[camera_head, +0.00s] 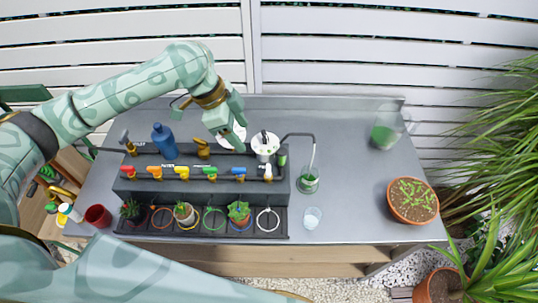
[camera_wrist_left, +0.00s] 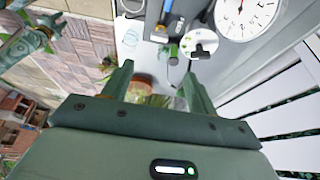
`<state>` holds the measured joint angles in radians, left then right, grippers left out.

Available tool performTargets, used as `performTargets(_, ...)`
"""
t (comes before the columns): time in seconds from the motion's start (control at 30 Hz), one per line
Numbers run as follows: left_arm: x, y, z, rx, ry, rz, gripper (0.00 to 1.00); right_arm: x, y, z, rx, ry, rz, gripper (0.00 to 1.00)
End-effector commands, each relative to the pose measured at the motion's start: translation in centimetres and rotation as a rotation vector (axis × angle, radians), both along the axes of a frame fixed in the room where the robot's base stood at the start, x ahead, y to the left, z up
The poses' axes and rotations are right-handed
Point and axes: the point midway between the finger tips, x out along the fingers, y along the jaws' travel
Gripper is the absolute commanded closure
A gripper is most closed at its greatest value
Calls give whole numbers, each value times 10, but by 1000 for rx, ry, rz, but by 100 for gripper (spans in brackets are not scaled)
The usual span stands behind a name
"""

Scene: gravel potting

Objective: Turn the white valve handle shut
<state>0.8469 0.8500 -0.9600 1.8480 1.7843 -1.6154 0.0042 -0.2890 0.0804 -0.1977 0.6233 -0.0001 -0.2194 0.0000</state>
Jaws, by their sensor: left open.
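The white valve handle (camera_head: 268,172) is at the right end of a row of coloured valve handles on a dark manifold in the head view. It stands above the rightmost ring of the tray below. My left gripper (camera_head: 222,120) is above the back of the bench, up and to the left of the white handle and apart from it. In the left wrist view its two fingers (camera_wrist_left: 158,80) are spread with nothing held between them. I cannot pick out the white handle for certain in that view.
A white round dial (camera_wrist_left: 243,14) and a white round fitting with a black handle (camera_head: 265,146) stand behind the manifold. A dark spout (camera_head: 300,135) and green glass (camera_head: 308,182) are to the right.

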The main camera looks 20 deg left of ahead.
Motion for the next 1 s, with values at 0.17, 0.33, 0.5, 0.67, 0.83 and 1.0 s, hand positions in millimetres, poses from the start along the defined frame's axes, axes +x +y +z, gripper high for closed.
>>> performTargets(0.17, 2, -11, -27, -3, 7, -3, 42, -17, 0, -9, -1, 24, 1, 64)
performTargets(0.33, 6, -28, -69, -5, 7, -2, 42, -21, 0, -20, -1, 31, 3, 64)
performTargets(0.5, 11, -43, -107, -4, 4, 0, 42, -14, 0, -30, 0, 24, 3, 64)
performTargets(0.67, 15, -53, -133, -4, 2, 0, 42, -14, 0, -37, 0, 23, 3, 64)
performTargets(0.83, 16, -59, -146, -2, 1, -1, 42, -14, 0, -39, 0, 24, 3, 64)
performTargets(1.0, 17, -59, -148, -2, 0, 0, 42, -14, 0, -39, 0, 24, 3, 64)
